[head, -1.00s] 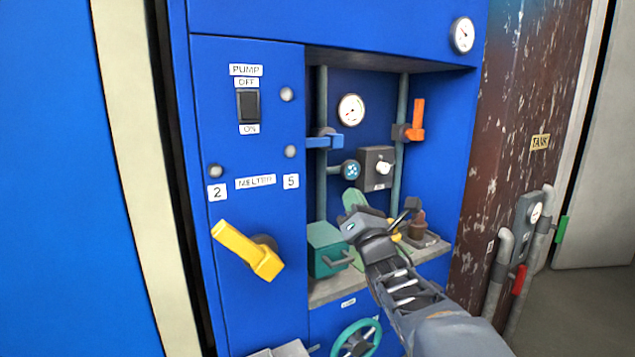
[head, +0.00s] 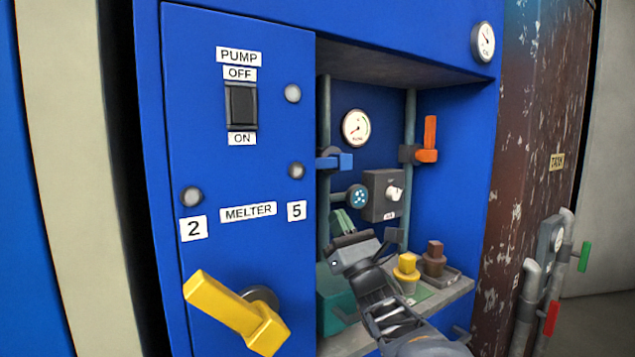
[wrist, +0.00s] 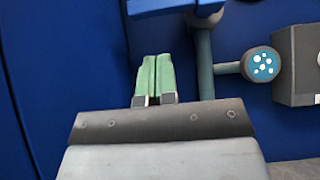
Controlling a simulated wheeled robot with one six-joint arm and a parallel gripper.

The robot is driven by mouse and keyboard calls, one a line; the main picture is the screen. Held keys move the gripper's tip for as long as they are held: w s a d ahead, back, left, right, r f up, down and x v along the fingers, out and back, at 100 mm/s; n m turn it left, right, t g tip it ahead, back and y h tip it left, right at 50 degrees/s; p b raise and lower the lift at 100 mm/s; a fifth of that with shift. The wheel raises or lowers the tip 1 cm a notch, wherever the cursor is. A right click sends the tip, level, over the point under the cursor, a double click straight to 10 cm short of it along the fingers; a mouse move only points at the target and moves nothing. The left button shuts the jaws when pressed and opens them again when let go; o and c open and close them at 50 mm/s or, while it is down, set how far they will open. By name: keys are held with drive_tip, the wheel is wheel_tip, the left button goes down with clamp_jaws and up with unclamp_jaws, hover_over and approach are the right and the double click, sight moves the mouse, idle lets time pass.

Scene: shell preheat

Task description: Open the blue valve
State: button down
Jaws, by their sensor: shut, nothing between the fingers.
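The blue valve (head: 336,161) has a short blue lever that sticks out level to the side, on the left vertical pipe inside the recess of the blue cabinet. In the wrist view, part of its blue lever (wrist: 170,7) shows at the top edge. My gripper (head: 341,221) is inside the recess, below the blue valve and apart from it. In the wrist view, its green fingertips (wrist: 154,76) are together, with nothing between them, and point up toward the lever.
An orange valve (head: 428,150) is on the right pipe. A round gauge (head: 356,127) and a grey knob box (head: 384,194) are at the back. Yellow (head: 407,268) and brown (head: 434,257) pieces stand on the shelf. A large yellow lever (head: 236,312) juts from the left panel.

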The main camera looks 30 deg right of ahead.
sight(324, 163)
drive_tip(key=shift+d, duration=0.15)
drive_tip(key=x, duration=1)
drive_tip(key=shift+r+m, duration=0.15)
drive_tip(key=shift+m, duration=0.25)
